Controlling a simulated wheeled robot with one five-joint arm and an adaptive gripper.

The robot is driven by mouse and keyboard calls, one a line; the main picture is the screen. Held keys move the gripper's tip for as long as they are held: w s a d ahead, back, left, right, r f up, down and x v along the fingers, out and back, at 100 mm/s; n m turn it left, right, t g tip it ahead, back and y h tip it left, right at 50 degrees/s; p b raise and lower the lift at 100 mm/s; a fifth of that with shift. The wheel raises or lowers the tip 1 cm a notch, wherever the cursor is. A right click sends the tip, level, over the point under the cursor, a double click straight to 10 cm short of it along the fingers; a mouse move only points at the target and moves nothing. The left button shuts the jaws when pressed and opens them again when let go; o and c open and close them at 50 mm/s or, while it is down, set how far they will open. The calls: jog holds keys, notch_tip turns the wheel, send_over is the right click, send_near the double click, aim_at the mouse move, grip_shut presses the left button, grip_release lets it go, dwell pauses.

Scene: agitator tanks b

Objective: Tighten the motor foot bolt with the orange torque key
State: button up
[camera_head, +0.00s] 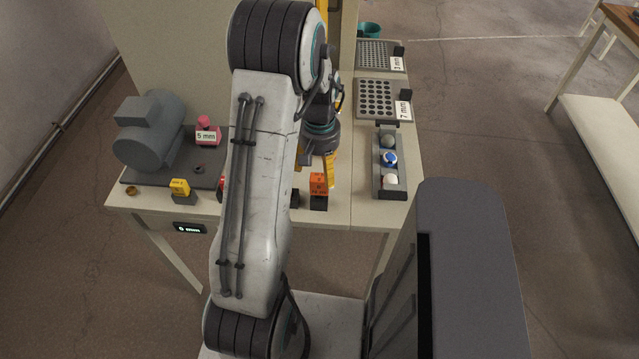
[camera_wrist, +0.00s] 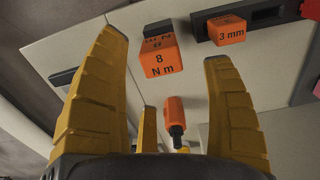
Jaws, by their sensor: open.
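An orange block labelled "8 N m" (camera_wrist: 162,60) stands in a dark holder, beyond the fingertips in the wrist view; in the head view an orange block (camera_head: 318,183) stands near the table's front edge. A second orange block reads "3 mm" (camera_wrist: 230,28). An orange piece with a dark neck (camera_wrist: 175,112) shows between the fingers, apart from them. I cannot tell which orange piece is the torque key. My gripper (camera_wrist: 165,85) is open and empty; its yellow fingers show in the head view (camera_head: 330,168). The grey motor (camera_head: 152,132) sits at left; its foot bolt is not clear.
A pink "5 mm" block (camera_head: 207,133) and a yellow block (camera_head: 180,189) stand near the motor. A tray of balls (camera_head: 377,187) and hole plates, 7 mm (camera_head: 361,104) and 3 mm (camera_head: 361,56), line the right side. A display (camera_head: 190,228) reads "6 mm". My arm hides mid-table.

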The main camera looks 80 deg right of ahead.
aim_at(320, 177)
jog(key=shift+d+f+p, duration=0.2)
jog(key=shift+f+p, duration=0.45)
jog(key=shift+f, duration=1.85)
jog(key=c, duration=1.5)
jog(key=shift+r, duration=0.15)
jog(key=shift+r, duration=0.45)
notch_tip(320, 177, up, 3)
jog(key=shift+r+b, duration=0.1)
jog(key=shift+b, duration=0.5)
jog(key=a+r+b, duration=0.1)
jog(key=a+r, duration=0.2)
jog(key=a, duration=0.2)
jog(key=w+a+r+b, duration=0.1)
jog(key=a+r, duration=0.2)
jog(key=a, duration=0.3)
jog(key=shift+a+r, duration=0.3)
jog(key=shift+r, duration=0.05)
